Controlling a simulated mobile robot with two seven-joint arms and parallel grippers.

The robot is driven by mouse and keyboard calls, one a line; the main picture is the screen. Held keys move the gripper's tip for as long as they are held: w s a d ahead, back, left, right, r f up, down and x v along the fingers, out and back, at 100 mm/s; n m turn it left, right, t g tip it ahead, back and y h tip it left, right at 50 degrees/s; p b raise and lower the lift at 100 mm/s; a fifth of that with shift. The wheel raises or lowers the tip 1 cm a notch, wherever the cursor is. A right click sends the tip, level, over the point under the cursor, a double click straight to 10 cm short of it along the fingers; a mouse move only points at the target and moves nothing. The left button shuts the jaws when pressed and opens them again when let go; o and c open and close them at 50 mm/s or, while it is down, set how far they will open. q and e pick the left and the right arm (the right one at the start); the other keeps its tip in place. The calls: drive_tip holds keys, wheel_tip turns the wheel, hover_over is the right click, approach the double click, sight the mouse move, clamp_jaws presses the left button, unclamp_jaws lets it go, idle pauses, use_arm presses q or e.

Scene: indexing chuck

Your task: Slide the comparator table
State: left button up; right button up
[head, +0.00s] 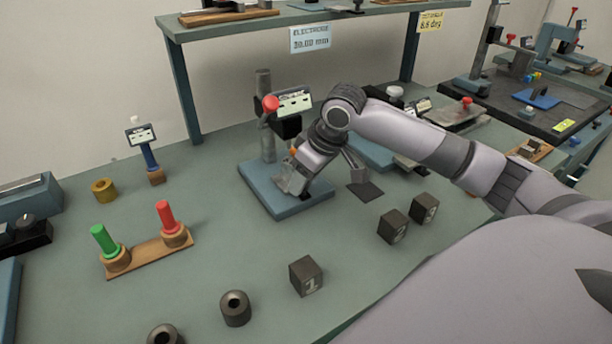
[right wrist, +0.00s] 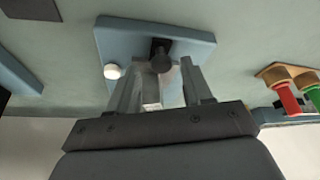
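The comparator stand has a blue base plate (head: 310,204), an upright post (head: 264,90), a red knob and a display (head: 294,102). My right gripper (head: 288,183) reaches down over the middle of the base plate, in front of the post. In the right wrist view the blue plate (right wrist: 120,38) lies beyond the spread fingers (right wrist: 158,75). A pale metallic piece (right wrist: 152,92) and a dark round part (right wrist: 160,58) show between the fingers. The comparator table is largely hidden by my gripper, and contact is unclear. My left gripper is not in view.
A wooden holder (head: 150,257) with green and red handled plugs stands at left. A shelf (head: 290,22) spans the back. The bench between holder and base plate is clear.

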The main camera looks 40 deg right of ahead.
drive_tip(key=v, duration=0.7)
drive_tip(key=shift+s, duration=0.1)
idle(0.5)
